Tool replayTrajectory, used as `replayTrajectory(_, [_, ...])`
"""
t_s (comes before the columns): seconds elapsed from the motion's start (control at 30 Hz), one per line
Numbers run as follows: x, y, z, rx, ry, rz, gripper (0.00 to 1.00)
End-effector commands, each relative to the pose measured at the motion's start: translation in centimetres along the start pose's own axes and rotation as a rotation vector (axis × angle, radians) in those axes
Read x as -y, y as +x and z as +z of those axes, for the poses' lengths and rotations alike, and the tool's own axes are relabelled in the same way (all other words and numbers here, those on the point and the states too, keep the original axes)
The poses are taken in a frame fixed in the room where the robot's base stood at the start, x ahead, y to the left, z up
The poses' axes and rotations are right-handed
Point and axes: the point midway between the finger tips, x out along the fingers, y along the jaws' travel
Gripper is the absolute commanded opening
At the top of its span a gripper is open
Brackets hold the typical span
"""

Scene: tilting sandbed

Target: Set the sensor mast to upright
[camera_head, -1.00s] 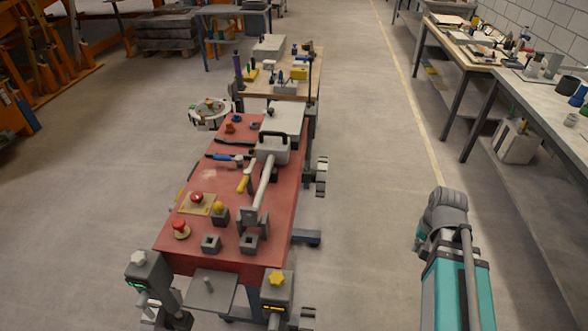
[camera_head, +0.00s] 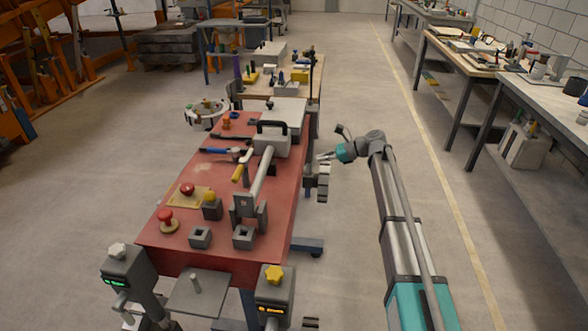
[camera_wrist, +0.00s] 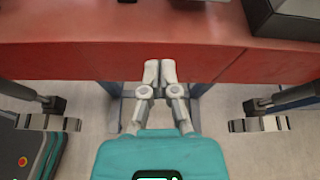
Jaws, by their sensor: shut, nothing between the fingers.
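The sensor mast is a pale grey tube (camera_head: 262,176) lying tilted over the red bench top, not upright. Its near end sits in a dark grey bracket (camera_head: 248,212). Its far end reaches a grey box with a black handle (camera_head: 270,142); whether the box is fixed to the tube is unclear. My gripper (camera_head: 320,156) is to the right of the bench's long edge, beside the box and apart from the mast. In the wrist view its fingers (camera_wrist: 160,70) are shut with nothing between them, against a view of the red bench edge (camera_wrist: 225,62).
The red bench (camera_head: 186,222) carries square sockets, red and yellow knobs and hand tools. Grey finned blocks (camera_wrist: 262,124) stick out near my gripper. Open floor lies to the right, before the side benches (camera_head: 545,110).

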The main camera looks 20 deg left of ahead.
Motion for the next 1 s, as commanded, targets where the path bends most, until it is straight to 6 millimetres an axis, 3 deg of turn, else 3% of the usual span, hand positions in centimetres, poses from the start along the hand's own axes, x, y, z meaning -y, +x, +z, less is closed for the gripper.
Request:
replayTrajectory(0.03, [1.1, 0.9, 0.0, 0.026, 0.03, 0.004, 0.0])
replayTrajectory(0.2, [2.0, 1.7, 0.8, 0.072, 0.091, 0.01, 0.0])
replayTrajectory(0.67, [1.9, 1.8, 0.9, 0.075, 0.095, 0.009, 0.0])
replayTrajectory(1.0, [1.9, 4.6, 1.0, 0.074, 0.095, 0.011, 0.0])
